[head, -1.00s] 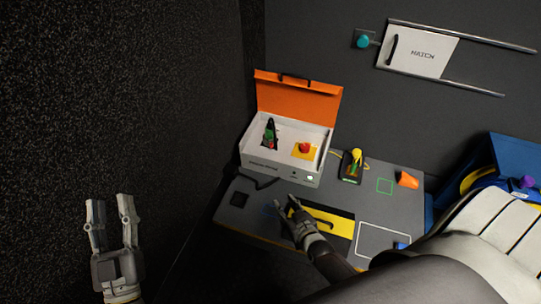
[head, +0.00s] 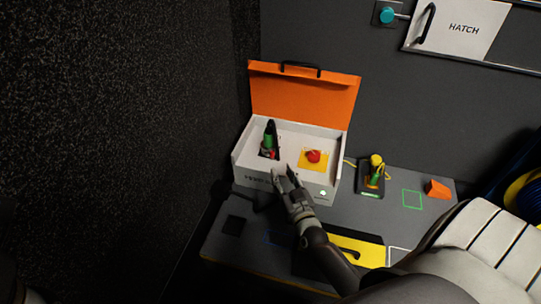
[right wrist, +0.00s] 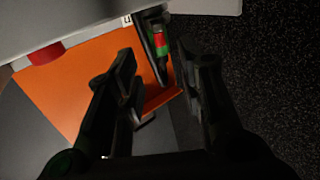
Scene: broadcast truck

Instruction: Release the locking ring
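A black upright part with a green band (head: 269,140) and red at its base stands in the left of the open white box (head: 312,190). I cannot tell which piece is the locking ring. The black part also shows in the right wrist view (right wrist: 160,42), with its green and red bands, beyond the gap between my fingers. My right gripper (head: 286,174) is at the front wall of the box, below and right of the black part. In the right wrist view its fingers (right wrist: 157,68) are apart with nothing held. My left gripper is out of view.
A red button (head: 313,156) on a yellow plate sits in the box's right side. The orange lid (head: 303,95) stands open behind. Right of the box are a yellow-topped device (head: 376,168) and an orange wedge (head: 437,189). A dark wall rises at left.

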